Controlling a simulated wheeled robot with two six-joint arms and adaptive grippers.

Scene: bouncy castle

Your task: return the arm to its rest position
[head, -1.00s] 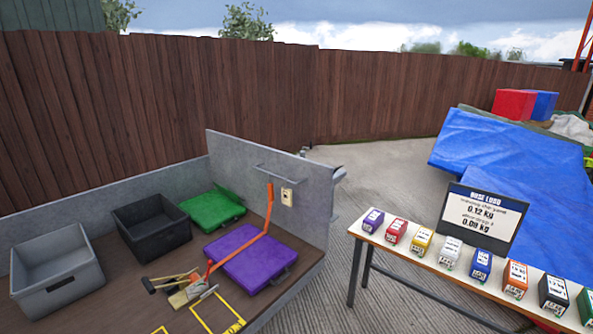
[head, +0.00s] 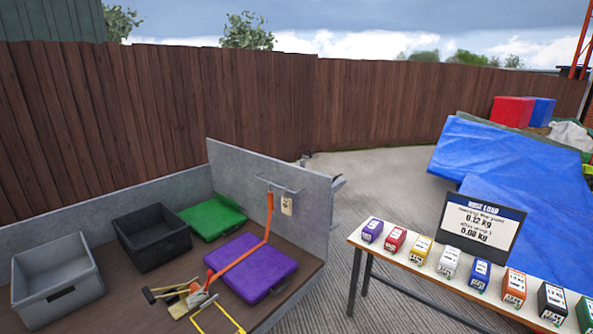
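Neither of my arms nor my grippers shows in the head view, so I cannot see whether they are open, shut or holding anything. A brown-floored truck bed (head: 112,290) with grey side panels fills the lower left. On it are a grey crate (head: 58,272), a black crate (head: 152,236), a flat green case (head: 212,217) and a flat purple case (head: 250,268). An orange strap (head: 242,254) runs from the grey end panel down across the purple case.
Several hand tools (head: 182,297) lie in front of the purple case, near a yellow outline (head: 222,318). A table (head: 424,268) at right carries a row of coloured weights and a display sign (head: 479,227). A blue tarp (head: 510,165) lies behind. Concrete (head: 345,200) between is clear.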

